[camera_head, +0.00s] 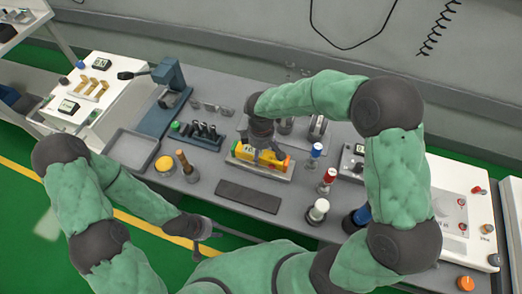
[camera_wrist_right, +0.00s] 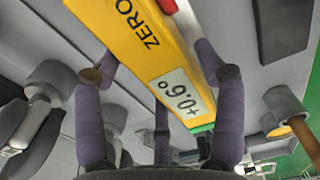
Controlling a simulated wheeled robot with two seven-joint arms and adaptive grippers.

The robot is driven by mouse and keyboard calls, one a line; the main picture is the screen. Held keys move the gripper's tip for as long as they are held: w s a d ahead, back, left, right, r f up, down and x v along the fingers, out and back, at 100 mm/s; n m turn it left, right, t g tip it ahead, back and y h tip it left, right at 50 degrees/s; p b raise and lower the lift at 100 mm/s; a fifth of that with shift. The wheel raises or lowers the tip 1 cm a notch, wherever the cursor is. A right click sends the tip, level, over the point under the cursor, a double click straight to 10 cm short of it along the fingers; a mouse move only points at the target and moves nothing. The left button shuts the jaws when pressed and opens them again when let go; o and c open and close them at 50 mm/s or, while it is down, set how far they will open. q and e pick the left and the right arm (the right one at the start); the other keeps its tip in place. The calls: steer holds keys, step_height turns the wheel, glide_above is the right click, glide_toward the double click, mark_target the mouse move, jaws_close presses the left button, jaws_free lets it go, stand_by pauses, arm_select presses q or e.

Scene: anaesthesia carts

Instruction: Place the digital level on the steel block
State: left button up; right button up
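The yellow digital level (camera_head: 248,153) lies along the top of a light grey block, which I take to be the steel block (camera_head: 270,174), at the middle of the table. The right wrist view shows the level (camera_wrist_right: 150,45) close up, slanted, with the word ZERO and a display reading +0.6°. My right gripper (camera_head: 264,143) comes down over the level from above. In the wrist view its fingers (camera_wrist_right: 158,65) stand against both sides of the level. My left gripper (camera_head: 205,228) is low at the table's front edge, away from the level; its fingers are unclear.
A dark flat slab (camera_head: 247,196) lies in front of the block. Red, blue and white-topped pieces (camera_head: 318,210) stand to the right. A yellow dome (camera_head: 165,164) and a wooden-handled tool (camera_head: 186,164) stand left, beside an empty grey tray (camera_head: 131,149). A blue press (camera_head: 168,95) stands behind.

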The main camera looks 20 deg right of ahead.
stand_by(0.3)
step_height(320, 180, up, 12)
steer(key=p, duration=0.4)
steer(key=shift+r+p, duration=0.15)
steer(key=shift+p, duration=0.15)
